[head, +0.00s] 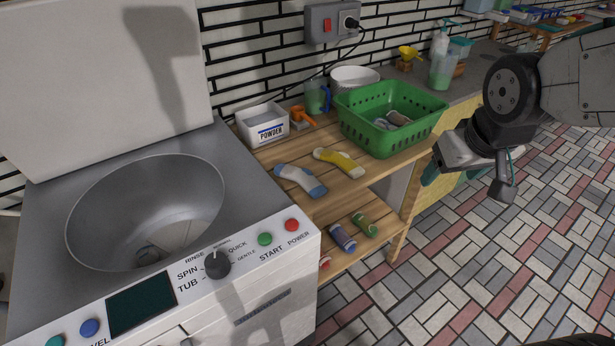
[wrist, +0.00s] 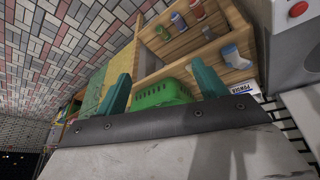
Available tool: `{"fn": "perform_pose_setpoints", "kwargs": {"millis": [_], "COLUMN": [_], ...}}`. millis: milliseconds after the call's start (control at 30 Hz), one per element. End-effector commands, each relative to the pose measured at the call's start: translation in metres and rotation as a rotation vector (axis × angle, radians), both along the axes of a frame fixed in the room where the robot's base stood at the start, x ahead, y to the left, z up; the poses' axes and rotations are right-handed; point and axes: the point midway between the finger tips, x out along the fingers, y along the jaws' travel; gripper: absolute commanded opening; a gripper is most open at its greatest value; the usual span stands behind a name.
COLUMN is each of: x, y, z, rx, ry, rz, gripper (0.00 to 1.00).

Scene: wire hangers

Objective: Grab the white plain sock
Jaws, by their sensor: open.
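A white sock with light blue toe and heel (head: 300,179) lies on the wooden shelf top beside the washer. A yellow and white sock (head: 339,162) lies to its right. Pale items, perhaps socks, (head: 397,117) lie in the green basket (head: 372,132); I cannot tell if one is plain white. A whitish patch shows low in the washer tub (head: 146,212), too unclear to name. My gripper (head: 452,178) is open and empty, in the air right of the basket. In the wrist view its teal fingers (wrist: 161,74) are spread apart, with the basket (wrist: 160,93) beyond them.
A powder box (head: 262,125), an orange scoop (head: 299,118), a blue-green mug (head: 317,96) and a white bowl (head: 354,77) stand behind the socks. The tiled floor (head: 480,260) at right is clear.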

Motion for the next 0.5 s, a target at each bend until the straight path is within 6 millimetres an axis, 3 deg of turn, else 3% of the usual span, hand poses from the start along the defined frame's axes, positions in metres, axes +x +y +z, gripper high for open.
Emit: {"fn": "perform_pose_setpoints", "kwargs": {"millis": [100,200,333,500], "x": [0.054,0.092,0.131,0.156], "y": [0.02,0.042,0.077,0.127], "z": [-0.034,-0.061,-0.097,-0.144], "rx": [-0.001,0.013,0.054,0.146], "ry": [-0.107,-0.209,-0.342,-0.503], "rz": [0.078,0.149,0.246,0.363], "gripper": [0.71,0.71,0.71,0.71]}}
